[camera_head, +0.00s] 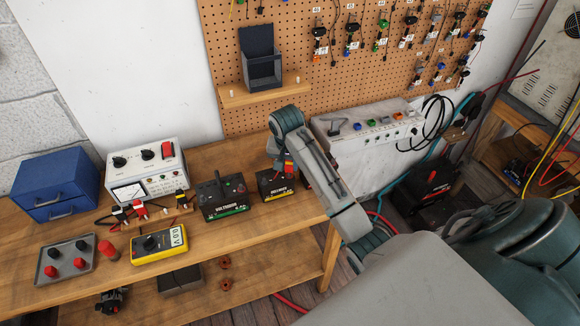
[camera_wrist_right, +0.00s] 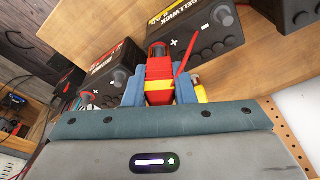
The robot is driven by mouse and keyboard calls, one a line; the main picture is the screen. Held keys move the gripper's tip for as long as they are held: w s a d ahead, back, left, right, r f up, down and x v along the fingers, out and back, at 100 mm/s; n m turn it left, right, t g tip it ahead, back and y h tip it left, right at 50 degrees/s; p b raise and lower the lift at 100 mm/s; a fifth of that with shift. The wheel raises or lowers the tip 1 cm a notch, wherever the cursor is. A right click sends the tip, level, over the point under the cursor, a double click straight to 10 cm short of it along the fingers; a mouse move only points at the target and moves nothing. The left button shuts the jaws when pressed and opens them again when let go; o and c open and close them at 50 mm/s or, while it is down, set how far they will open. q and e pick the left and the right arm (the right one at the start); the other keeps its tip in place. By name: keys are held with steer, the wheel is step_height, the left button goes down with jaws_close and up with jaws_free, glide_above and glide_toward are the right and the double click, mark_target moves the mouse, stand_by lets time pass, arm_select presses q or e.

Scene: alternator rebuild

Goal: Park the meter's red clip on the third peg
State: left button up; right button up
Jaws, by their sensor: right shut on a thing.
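My right gripper (camera_head: 287,166) is above the battery (camera_head: 279,186) at the right end of the bench. In the right wrist view its blue fingers (camera_wrist_right: 159,92) are shut on a red clip (camera_wrist_right: 159,72) with a yellow part; a red lead runs up from it. The white meter (camera_head: 145,170) stands at the back left of the bench. A low wooden peg rail (camera_head: 158,211) lies in front of it, with a black clip (camera_head: 120,214), a red clip (camera_head: 140,210) and a dark yellow-marked clip (camera_head: 182,201). The pegs are too small to count. My left gripper is out of view.
A yellow multimeter (camera_head: 159,244), a red cylinder (camera_head: 108,249) and a grey tray (camera_head: 66,259) lie in front. A blue drawer box (camera_head: 56,186) is at left. The wrist view shows a battery (camera_wrist_right: 200,32) close by.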

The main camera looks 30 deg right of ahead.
steer(key=shift+w+d, duration=0.1)
steer(key=shift+r, duration=0.3)
steer(key=shift+p+v, duration=0.85)
steer(key=shift+v, duration=0.1)
steer(key=shift+w+d+r, duration=0.15)
steer(key=shift+r, duration=0.6)
steer(key=shift+f, duration=0.1)
steer(key=shift+w, duration=0.1)
